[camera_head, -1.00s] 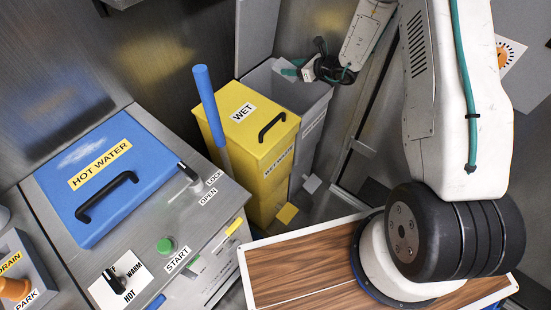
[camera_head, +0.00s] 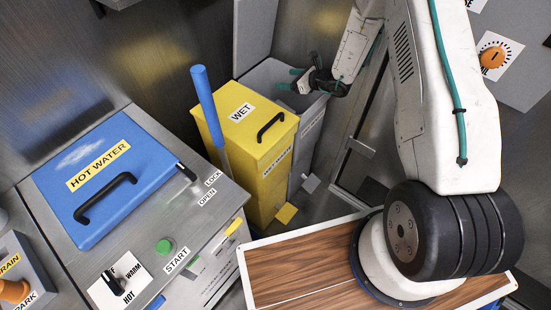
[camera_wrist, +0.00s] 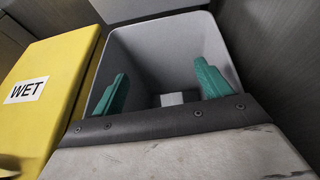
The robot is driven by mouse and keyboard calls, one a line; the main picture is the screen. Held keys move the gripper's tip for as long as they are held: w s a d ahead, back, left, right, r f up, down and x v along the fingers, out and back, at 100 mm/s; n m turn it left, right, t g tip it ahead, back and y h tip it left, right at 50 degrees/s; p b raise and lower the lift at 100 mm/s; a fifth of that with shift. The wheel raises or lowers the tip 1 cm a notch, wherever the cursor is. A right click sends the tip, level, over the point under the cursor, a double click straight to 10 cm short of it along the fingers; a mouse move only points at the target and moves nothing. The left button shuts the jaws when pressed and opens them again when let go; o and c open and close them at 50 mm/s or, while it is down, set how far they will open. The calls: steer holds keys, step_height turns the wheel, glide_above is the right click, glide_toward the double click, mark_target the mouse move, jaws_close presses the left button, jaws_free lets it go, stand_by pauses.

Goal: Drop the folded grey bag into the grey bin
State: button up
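The grey bin (camera_head: 308,108) stands open behind the yellow WET bin, its lid raised at the back. In the wrist view its inner walls (camera_wrist: 160,48) surround my green fingers. My gripper (camera_head: 289,79) is at the bin's mouth, pointing into it. In the wrist view my gripper (camera_wrist: 161,69) is open, its two fingers wide apart. A small light grey block, probably the folded grey bag (camera_wrist: 172,98), shows low in the bin between the fingers, touching neither. Its lower part is hidden by my gripper body. I cannot make the bag out in the head view.
The yellow WET bin (camera_head: 246,130) stands directly left of the grey bin, lid shut. Pedals (camera_head: 286,213) stick out in front. A blue upright handle (camera_head: 207,105) and the hot water unit (camera_head: 105,175) are further left. A metal wall closes off the back.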

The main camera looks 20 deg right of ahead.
steer(key=v, duration=0.7)
steer(key=shift+s+d, duration=0.15)
steer(key=shift+s, duration=0.15)
steer(key=shift+r, duration=0.2)
